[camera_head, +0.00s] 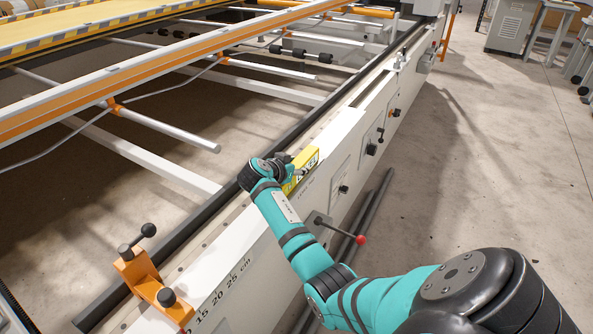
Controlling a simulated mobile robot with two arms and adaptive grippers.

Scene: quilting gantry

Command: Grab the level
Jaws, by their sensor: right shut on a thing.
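The level (307,158) is a yellow bar with dark markings, lying along the top of the white machine rail in the middle of the view. My right arm reaches in from the lower right, and its gripper (290,168) is at the near end of the level, shut on it. The wrist hides the near part of the level and most of the fingers. I cannot tell whether the level touches the rail. My left gripper is out of view.
The white rail (225,262) runs from lower left to upper right, with an orange clamp (146,278) at its near end. A red-knobbed lever (360,239) sticks out beside my forearm. Dark bars (372,205) lie along the floor. The floor at right is open.

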